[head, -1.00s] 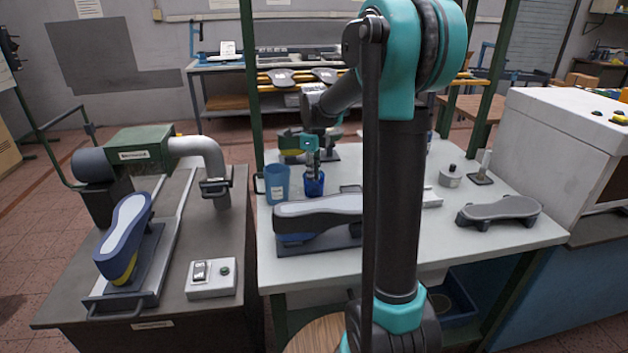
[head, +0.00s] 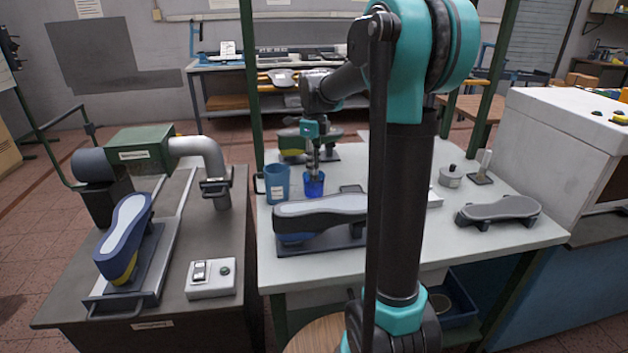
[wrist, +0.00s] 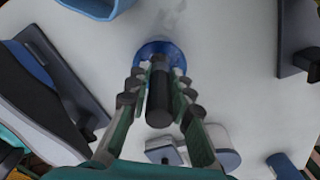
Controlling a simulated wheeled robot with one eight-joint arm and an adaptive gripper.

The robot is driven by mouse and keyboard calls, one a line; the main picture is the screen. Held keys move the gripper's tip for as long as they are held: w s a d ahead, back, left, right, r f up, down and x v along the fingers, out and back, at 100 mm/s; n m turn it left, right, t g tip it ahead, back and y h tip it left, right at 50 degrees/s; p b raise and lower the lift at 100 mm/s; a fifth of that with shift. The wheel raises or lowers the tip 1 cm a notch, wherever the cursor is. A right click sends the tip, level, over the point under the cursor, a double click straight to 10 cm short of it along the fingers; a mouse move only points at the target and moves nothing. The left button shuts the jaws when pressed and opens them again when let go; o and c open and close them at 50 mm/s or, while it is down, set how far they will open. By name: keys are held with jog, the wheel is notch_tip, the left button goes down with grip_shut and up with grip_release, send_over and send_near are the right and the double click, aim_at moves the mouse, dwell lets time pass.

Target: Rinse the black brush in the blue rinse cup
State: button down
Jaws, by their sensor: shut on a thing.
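My gripper (wrist: 158,112) is shut on the black brush, whose dark handle (wrist: 158,95) points up between the fingers in the wrist view. In the head view my gripper (head: 313,158) is directly above the small deep-blue rinse cup (head: 314,187). The cup stands on the white table, and its blue rim (wrist: 150,46) shows beyond the fingers in the wrist view. The brush's lower end is at or inside the cup; its tip is hidden, so I cannot tell how deep it is.
A larger blue labelled cup (head: 277,184) stands just left of the rinse cup. A shoe last (head: 320,210) lies in front of it. A grey sole (head: 498,209) and a small lidded pot (head: 450,177) are to the right. The white table (head: 465,250) is clear at front right.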

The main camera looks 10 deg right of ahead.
jog(key=shift+r, duration=3.2)
jog(key=shift+r, duration=2)
